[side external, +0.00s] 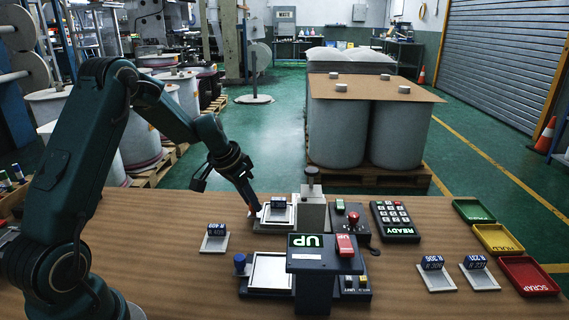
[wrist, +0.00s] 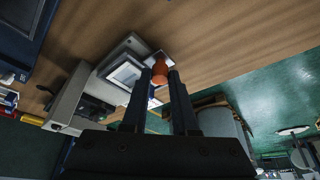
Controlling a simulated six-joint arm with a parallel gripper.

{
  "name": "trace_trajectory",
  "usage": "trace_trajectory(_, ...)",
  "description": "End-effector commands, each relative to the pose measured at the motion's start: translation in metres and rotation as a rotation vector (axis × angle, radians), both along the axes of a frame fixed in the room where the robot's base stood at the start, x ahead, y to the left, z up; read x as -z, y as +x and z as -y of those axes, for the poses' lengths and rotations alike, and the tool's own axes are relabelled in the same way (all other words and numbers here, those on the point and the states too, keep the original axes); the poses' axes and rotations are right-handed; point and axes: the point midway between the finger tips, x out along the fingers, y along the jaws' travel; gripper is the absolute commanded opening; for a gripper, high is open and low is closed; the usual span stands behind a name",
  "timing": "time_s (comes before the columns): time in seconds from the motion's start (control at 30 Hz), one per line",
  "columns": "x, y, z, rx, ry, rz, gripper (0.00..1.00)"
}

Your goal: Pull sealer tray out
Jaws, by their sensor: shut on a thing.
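My gripper (side external: 257,209) is at the left end of a small tray (side external: 272,226) beside a grey press-like block (side external: 312,214) with a dark knob on top. In the wrist view its two dark fingers (wrist: 160,80) are shut on an orange knob (wrist: 160,64). The pale tray (wrist: 125,74) lies next to the knob, against the grey unit (wrist: 68,104). A block with a dark blue label (side external: 279,203) stands on the tray. I take this tray for the sealer tray; how far it sits inside the unit is hard to tell.
A dark unit with an UP sign (side external: 312,241) stands in front, beside a white plate (side external: 270,272) with a blue knob (side external: 240,264). A loose labelled block (side external: 215,232) stands left. A READY keypad (side external: 395,220) and coloured bins (side external: 497,238) are right. Bare wood lies left of the tray.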

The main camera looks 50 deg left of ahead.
Motion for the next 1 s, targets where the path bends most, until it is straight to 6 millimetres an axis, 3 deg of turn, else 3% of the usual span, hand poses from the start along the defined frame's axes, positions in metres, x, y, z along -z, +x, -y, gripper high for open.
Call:
trace_trajectory(0.23,0.000,-0.002,-0.005,-0.005,0.009,0.000,0.00)
trace_trajectory(0.27,0.000,-0.002,-0.005,-0.005,0.009,-0.001,0.30)
trace_trajectory(0.33,0.000,-0.002,-0.005,-0.005,0.009,-0.001,0.57)
trace_trajectory(0.67,-0.001,-0.002,-0.003,-0.003,0.005,-0.001,0.57)
trace_trajectory(1.0,-0.035,-0.015,-0.004,-0.005,0.007,0.002,0.57)
